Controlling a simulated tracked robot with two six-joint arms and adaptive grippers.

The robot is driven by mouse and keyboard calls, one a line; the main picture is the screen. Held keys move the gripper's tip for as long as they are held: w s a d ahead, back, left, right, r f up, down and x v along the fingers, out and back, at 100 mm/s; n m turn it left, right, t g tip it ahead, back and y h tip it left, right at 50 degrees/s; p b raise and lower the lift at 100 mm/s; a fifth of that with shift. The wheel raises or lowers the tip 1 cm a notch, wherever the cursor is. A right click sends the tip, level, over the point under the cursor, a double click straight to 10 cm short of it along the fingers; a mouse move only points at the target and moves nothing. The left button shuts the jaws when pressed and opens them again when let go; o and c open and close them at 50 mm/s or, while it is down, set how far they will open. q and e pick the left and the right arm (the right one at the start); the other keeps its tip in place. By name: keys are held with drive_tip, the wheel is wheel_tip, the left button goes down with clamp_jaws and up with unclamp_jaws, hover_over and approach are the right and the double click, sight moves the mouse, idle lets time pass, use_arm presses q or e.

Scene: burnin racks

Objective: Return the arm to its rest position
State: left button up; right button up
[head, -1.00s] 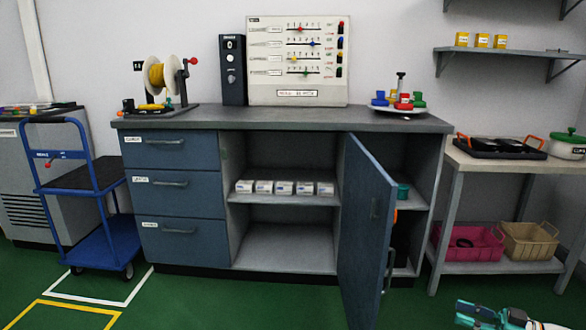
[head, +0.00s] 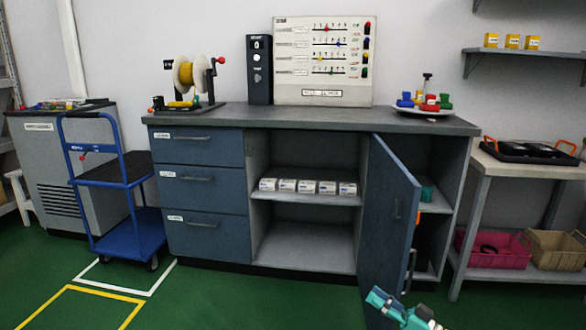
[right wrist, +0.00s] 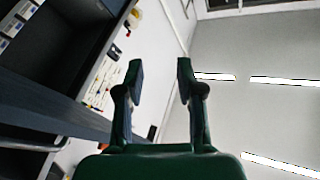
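My right gripper (head: 382,305) shows at the bottom of the head view, in front of the lower part of the open blue cabinet door (head: 388,215). In the right wrist view its two fingers (right wrist: 158,75) stand apart with nothing between them. That view looks up past the cabinet toward the wall and ceiling. My left gripper is in neither view.
A workbench cabinet (head: 300,117) holds several white boxes (head: 302,186) on its inner shelf. A blue trolley (head: 122,236) stands at the left. A side table (head: 525,172) with bins (head: 493,250) stands at the right. The green floor in front is clear.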

drive_tip(key=s+a+f+m+g+h, duration=0.1)
drive_tip(key=s+a+f+m+h, duration=0.35)
drive_tip(key=f, duration=0.45)
drive_tip(key=s+a+f+m+g+h, duration=0.1)
drive_tip(key=s+a+f+m+h, duration=0.3)
drive_tip(key=f, duration=0.5)
drive_tip(key=s+f+g+h, duration=0.1)
drive_tip(key=s+f+g, duration=0.3)
drive_tip(key=s, duration=0.5)
drive_tip(key=s+f+g+h, duration=0.2)
drive_tip(key=s+f+g, duration=0.15)
drive_tip(key=s, duration=0.55)
drive_tip(key=s+f+g+h, duration=0.1)
drive_tip(key=s+f+g, duration=0.3)
drive_tip(key=s, duration=0.6)
wheel_tip(320, 180, up, 33)
drive_tip(key=p, duration=3.4)
drive_tip(key=shift+w+r+n+t, duration=0.2)
drive_tip(key=shift+w+n+t, duration=0.1)
drive_tip(key=shift+n+t, duration=0.15)
drive_tip(key=shift+a, duration=0.1)
